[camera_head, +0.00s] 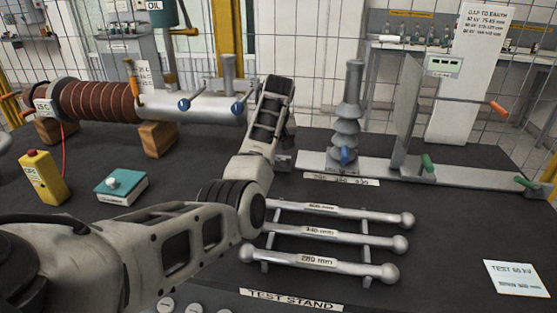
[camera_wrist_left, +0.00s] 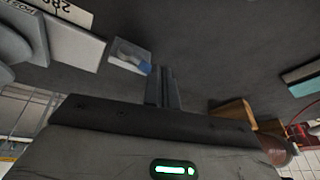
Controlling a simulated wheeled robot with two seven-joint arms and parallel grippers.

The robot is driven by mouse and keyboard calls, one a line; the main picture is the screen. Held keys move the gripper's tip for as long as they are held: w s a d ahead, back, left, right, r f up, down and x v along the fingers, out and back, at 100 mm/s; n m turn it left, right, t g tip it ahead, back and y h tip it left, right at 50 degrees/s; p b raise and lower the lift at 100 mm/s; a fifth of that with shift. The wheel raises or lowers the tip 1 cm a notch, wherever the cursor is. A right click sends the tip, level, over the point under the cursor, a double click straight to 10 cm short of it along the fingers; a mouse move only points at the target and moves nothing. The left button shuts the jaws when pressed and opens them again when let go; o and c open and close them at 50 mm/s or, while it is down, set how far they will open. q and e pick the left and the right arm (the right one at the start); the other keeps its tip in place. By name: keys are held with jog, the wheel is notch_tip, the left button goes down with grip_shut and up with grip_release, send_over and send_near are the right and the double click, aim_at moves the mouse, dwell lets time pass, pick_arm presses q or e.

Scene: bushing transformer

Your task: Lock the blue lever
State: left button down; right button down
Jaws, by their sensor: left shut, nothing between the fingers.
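A blue lever (camera_head: 345,156) stands on the front of the grey ribbed post's base in the head view. In the left wrist view a blue part (camera_wrist_left: 145,66) sits on a small grey block (camera_wrist_left: 127,55) at the end of a grey rail; I cannot tell if it belongs to the same lever. My left gripper (camera_wrist_left: 162,72) is shut and empty, its fingertips close beside this block; contact cannot be told. In the head view my left arm hides the fingers. My right gripper is not in view.
The rail (camera_head: 475,178) carries a plate and green levers (camera_head: 428,163). Silver rods (camera_head: 330,235) lie in front on the dark table. A teal box (camera_head: 121,187) and yellow box (camera_head: 44,177) are nearby.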

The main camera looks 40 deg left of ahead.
pick_arm(q)
jog(key=s+d, duration=0.3)
jog(key=d, duration=0.3)
jog(key=shift+s, duration=0.3)
